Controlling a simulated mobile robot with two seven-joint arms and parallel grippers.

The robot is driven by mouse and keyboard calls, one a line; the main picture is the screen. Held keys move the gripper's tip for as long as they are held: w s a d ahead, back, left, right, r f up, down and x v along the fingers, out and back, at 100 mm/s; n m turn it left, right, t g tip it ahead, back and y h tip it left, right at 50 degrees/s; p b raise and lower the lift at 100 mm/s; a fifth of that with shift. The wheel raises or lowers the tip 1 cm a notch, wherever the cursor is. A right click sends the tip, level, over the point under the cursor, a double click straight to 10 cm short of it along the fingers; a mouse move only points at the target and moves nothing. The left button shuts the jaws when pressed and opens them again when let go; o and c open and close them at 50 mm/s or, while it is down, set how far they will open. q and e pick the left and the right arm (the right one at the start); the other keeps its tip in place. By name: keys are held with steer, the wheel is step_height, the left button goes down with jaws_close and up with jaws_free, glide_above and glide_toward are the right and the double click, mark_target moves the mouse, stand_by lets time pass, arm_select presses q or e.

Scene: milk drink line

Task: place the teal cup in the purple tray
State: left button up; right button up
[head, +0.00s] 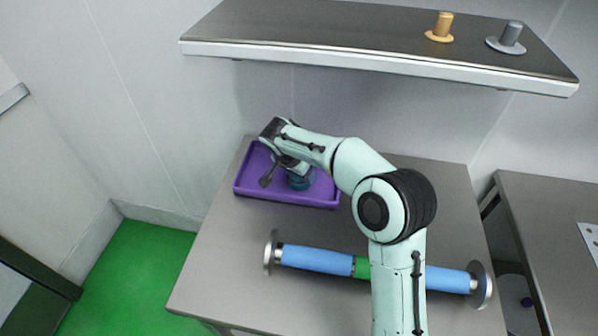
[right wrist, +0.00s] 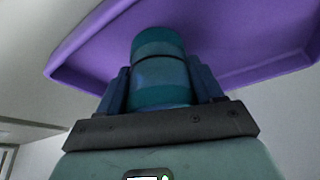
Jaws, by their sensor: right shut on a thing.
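The purple tray (head: 241,184) lies at the back left of the grey table in the head view. The teal cup (head: 300,181) is at the tray's inner area, partly hidden behind my right wrist. In the right wrist view the teal cup (right wrist: 158,72) stands between the two blue fingers of my right gripper (right wrist: 162,92), which is shut on it. The purple tray (right wrist: 75,58) spreads behind the cup there. I cannot tell whether the cup touches the tray floor. My left gripper is not in view.
A roller with blue ends (head: 316,259) and a green middle (head: 361,267) lies across the table's front, partly behind my arm. A shelf (head: 330,30) above holds an orange piece (head: 441,27) and a grey piece (head: 509,38). Another table (head: 560,215) stands at right.

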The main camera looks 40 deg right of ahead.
steer(key=o, duration=1)
steer(key=shift+a+r+p, duration=0.1)
steer(key=shift+r+p, duration=0.2)
steer(key=shift+r, duration=0.1)
steer(key=p+v, duration=0.1)
steer(key=v, duration=1)
steer(key=shift+s+a+r, duration=0.1)
steer(key=shift+r, duration=0.15)
